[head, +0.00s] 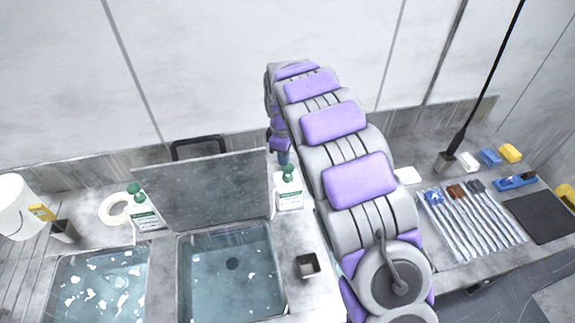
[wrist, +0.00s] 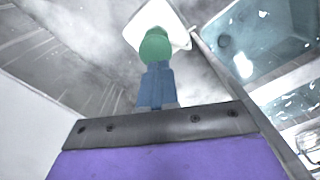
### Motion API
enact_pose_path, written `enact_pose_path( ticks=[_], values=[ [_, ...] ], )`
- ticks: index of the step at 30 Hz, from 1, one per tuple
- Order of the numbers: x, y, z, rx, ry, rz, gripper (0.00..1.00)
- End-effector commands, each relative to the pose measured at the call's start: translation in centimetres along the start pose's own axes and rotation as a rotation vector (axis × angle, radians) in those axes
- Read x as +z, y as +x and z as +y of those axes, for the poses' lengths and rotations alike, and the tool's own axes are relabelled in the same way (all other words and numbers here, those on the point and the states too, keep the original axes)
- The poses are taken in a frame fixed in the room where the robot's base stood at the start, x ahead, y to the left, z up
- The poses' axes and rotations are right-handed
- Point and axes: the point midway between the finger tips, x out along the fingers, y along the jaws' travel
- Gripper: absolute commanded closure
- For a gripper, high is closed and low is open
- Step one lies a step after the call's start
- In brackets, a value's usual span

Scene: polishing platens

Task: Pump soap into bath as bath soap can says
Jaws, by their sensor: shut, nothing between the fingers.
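Two white soap bottles with green pump heads stand on the grey counter. The left bottle (head: 145,212) is behind the left bath (head: 100,285); the right bottle (head: 289,192) is at the back right of the right bath (head: 230,285). Both baths hold water; white foam floats thickly in the left, little in the right. My gripper (head: 284,158) is shut and empty, pointing down just above the right bottle's pump. In the wrist view, the blue fingertips (wrist: 155,68) are at the green pump head (wrist: 155,45); whether they touch it is unclear. The label text is too small to read.
A grey lid (head: 205,190) stands raised behind the right bath, close left of the right bottle. A small square cup (head: 307,265) is on the counter nearer me. Brushes (head: 470,220), a dark mat (head: 543,217) and sponges (head: 490,157) lie at the right.

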Motion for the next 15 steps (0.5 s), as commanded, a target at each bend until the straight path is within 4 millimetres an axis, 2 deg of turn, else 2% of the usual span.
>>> enact_pose_path(
  ticks=[15],
  values=[
    [0.0,0.71,0.04,0.001,0.0,-0.001,1.0]
  ],
)
